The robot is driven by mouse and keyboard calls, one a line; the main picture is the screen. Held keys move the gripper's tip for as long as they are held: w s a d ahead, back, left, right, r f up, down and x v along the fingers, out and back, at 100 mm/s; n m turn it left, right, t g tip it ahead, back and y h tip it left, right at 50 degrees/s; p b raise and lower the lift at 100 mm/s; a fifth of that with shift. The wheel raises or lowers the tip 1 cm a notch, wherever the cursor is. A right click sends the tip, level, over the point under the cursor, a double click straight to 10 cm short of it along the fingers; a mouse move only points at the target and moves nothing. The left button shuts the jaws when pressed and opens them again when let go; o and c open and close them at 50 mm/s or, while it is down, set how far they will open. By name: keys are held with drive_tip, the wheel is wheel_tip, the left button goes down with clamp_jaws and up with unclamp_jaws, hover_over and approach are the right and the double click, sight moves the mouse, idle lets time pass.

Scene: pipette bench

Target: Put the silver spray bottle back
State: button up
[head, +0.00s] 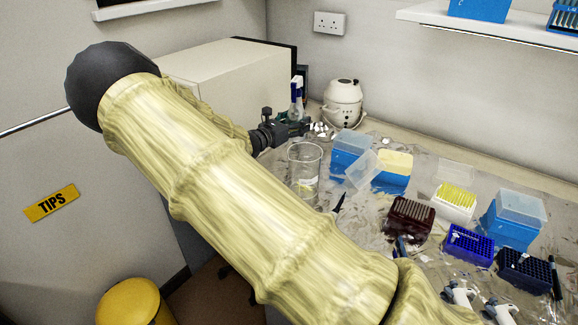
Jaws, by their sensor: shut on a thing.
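My gripper (296,127) is at the far end of my arm, by the back of the bench, and is shut on a small bottle. The bottle (297,102) stands up above the jaws, with a pale, shiny body and a blue and white upper part. It looks upright, but its lower part is hidden behind the gripper. It is too small to make out its spray head clearly. I cannot tell whether its base touches the bench.
A clear beaker (304,168) stands close in front of my gripper. A white round device (343,103) is just right of it, and a big pale box (225,80) behind left. Blue tip boxes (349,155) and several racks crowd the bench to the right.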

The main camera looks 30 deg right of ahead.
drive_tip(key=shift+w+d+f+b, duration=0.15)
drive_tip(key=shift+w+f+b, duration=0.2)
drive_tip(key=shift+f, duration=0.3)
drive_tip(key=shift+s+f+p, duration=0.1)
drive_tip(key=shift+f+p, duration=0.2)
drive_tip(key=shift+f, duration=0.15)
drive_tip(key=shift+f+p, duration=1.25)
drive_tip(key=shift+f, duration=3.15)
drive_tip(key=o, duration=1.6)
drive_tip(key=b+v, duration=0.3)
drive_tip(key=v, duration=0.9)
drive_tip(key=shift+f, duration=0.15)
